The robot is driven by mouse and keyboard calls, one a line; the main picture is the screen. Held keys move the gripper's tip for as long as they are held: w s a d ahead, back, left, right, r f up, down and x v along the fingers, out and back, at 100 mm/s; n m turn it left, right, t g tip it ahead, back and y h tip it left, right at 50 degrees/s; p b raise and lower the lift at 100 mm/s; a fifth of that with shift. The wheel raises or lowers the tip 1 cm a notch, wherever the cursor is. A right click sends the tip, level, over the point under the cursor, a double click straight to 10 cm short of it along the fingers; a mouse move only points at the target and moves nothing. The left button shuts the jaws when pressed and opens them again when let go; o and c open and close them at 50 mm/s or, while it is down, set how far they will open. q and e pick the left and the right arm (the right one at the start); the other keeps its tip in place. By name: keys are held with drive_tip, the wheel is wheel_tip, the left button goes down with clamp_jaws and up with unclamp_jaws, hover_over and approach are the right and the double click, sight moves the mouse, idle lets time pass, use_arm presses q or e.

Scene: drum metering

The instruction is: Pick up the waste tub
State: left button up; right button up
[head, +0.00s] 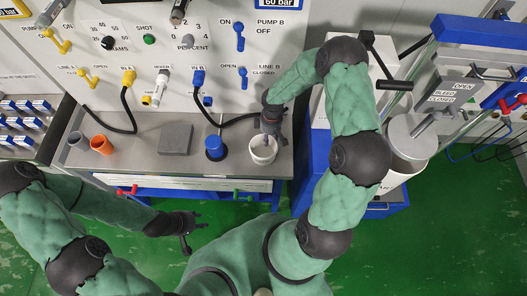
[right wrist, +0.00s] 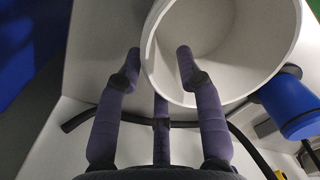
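The waste tub, a white round open tub (head: 262,153), stands upright on the grey bench top near its right end. In the right wrist view the tub (right wrist: 235,45) fills the upper right, and its inside looks empty. My right gripper (head: 268,132) is over the tub's back edge, pointing down. In the right wrist view the right gripper (right wrist: 159,58) is open, with one finger over the tub's inside and another outside its wall. I see no clear grip on the wall. My left gripper (head: 194,231) is open and empty in front of the bench.
A blue cylinder (head: 216,147) stands left of the tub, with a grey block (head: 176,139) and an orange cup (head: 102,145) further left. A black hose (right wrist: 75,122) runs behind the tub. A white drum (head: 407,145) stands to the right.

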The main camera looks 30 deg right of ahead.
sight(263, 151)
wheel_tip(263, 151, down, 3)
drive_tip(key=shift+r, duration=0.1)
clamp_jaws()
drive_tip(key=shift+r, duration=0.15)
